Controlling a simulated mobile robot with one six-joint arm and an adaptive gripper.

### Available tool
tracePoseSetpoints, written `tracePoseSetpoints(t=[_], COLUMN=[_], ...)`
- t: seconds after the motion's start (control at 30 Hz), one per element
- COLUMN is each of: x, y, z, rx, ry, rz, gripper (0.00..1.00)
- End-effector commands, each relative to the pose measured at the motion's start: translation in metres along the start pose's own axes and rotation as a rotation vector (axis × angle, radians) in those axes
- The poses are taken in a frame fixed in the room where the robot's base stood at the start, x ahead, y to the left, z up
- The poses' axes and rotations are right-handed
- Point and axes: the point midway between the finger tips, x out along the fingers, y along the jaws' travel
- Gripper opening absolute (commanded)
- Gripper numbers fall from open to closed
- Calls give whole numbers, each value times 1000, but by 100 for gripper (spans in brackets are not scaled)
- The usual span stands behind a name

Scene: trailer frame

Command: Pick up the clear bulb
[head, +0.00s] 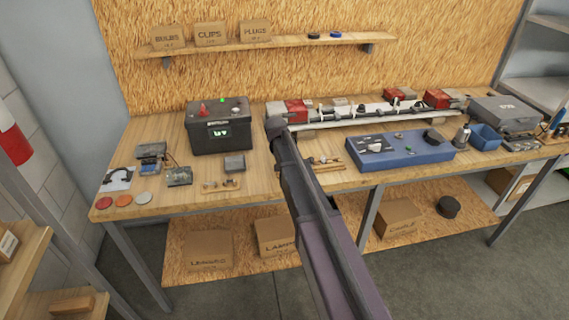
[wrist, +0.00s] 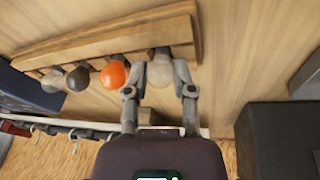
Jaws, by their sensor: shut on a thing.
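The clear bulb (wrist: 160,66) sits at the right end of a wooden rack (wrist: 100,40) in the wrist view, its base end against the rack. My gripper (wrist: 161,78) has one finger on each side of this bulb and is shut on it. An orange bulb (wrist: 114,74), a dark bulb (wrist: 79,77) and a pale bulb (wrist: 54,78) stand in a row to its left. In the head view my arm hides the gripper and the bulb; part of a small wooden rack (head: 328,164) shows just right of the arm.
A black battery box (head: 218,127) stands left of my arm, and its dark side fills the lower right of the wrist view (wrist: 278,140). A blue panel box (head: 400,150) stands to the right. A white bar with wiring (head: 370,110) runs behind. A shelf (head: 290,42) hangs above.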

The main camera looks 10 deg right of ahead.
Motion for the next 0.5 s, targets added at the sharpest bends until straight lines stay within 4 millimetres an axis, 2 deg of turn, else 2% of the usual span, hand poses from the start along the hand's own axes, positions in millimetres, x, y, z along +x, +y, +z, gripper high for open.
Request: tracePoseSetpoints(t=[0.27,0.5], x=[-10,-28], y=[2,4], z=[-3,-7], rx=[0,0], ry=[0,0], rz=[0,0], gripper=[14,14])
